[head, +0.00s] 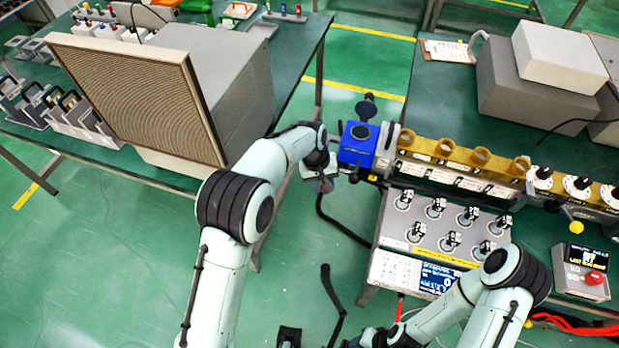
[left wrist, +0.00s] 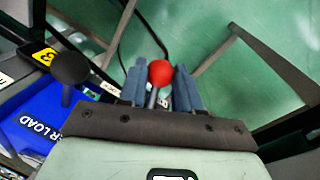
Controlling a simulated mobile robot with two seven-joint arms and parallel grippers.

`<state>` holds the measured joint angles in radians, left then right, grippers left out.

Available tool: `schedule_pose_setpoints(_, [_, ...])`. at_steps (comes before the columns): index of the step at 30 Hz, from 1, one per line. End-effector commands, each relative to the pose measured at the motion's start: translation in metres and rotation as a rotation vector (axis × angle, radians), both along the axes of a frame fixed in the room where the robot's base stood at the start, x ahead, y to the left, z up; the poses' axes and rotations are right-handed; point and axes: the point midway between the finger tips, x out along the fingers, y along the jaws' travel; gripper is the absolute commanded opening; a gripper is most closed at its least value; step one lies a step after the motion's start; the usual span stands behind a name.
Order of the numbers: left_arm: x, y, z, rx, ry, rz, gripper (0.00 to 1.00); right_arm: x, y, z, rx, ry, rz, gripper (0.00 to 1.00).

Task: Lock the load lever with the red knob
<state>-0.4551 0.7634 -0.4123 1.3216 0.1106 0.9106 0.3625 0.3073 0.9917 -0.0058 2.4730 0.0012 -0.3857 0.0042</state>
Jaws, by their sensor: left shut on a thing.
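The red knob (left wrist: 160,73) sits on a thin grey lever in the left wrist view. My left gripper (left wrist: 160,88) is shut on the lever with the red knob, one finger on each side. In the head view my left gripper (head: 326,182) is just left of the blue load unit (head: 357,145), and it mostly hides the red knob there. The blue unit also shows in the left wrist view (left wrist: 38,128), with a black knob (left wrist: 70,67) beside the gripper. My right gripper (head: 372,338) is low in the head view, away from the lever; its fingers are unclear.
A brass waveguide row (head: 465,153) runs right from the blue unit. A grey panel with several switches (head: 400,232) stands in front. A large box with a mesh face (head: 135,95) is on the left table. Open green floor lies between the tables.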

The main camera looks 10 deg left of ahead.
Motion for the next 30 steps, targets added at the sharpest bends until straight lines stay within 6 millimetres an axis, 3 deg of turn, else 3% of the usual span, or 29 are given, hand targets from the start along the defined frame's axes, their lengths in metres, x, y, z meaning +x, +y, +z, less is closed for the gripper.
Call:
schedule_pose_setpoints(12, [0.004,-0.013,0.0,0.001,0.001,0.184,0.0,0.005,0.0,0.011,0.0,-0.006,0.0,0.43])
schedule_pose_setpoints(28, [0.005,-0.016,-0.001,-0.001,0.001,0.211,0.0,0.005,0.0,0.012,0.0,-0.006,0.0,0.43])
schedule_pose_setpoints(29, [0.005,-0.016,-0.001,-0.001,0.001,0.211,0.36,0.005,0.0,0.012,0.0,-0.006,0.0,0.43])
schedule_pose_setpoints(30, [0.005,-0.016,-0.001,-0.001,0.001,0.211,0.49,0.005,0.0,0.012,0.0,-0.006,0.0,0.43])
